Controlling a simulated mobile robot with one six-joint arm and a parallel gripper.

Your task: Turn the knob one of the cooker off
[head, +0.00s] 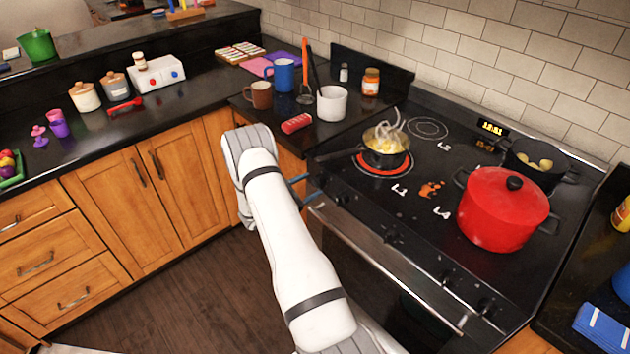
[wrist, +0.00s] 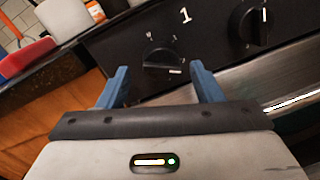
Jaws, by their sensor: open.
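The black cooker (head: 405,215) has a row of knobs on its front panel. Knob one (wrist: 163,58), a dark round knob below a white "1", shows in the wrist view. In the head view my gripper (head: 303,188) is at the cooker's left front corner. The burner marked L1 (head: 370,168) glows red under a small pan (head: 386,157) with yellow food and whitish wisps above it.
Another knob (wrist: 255,24) is to the right of knob one. The metal oven handle (head: 385,268) runs below the knobs. A red pot (head: 500,215) and a black pot (head: 538,178) stand on the cooker. A white cup (head: 332,104) and red object (head: 296,123) are on the left counter.

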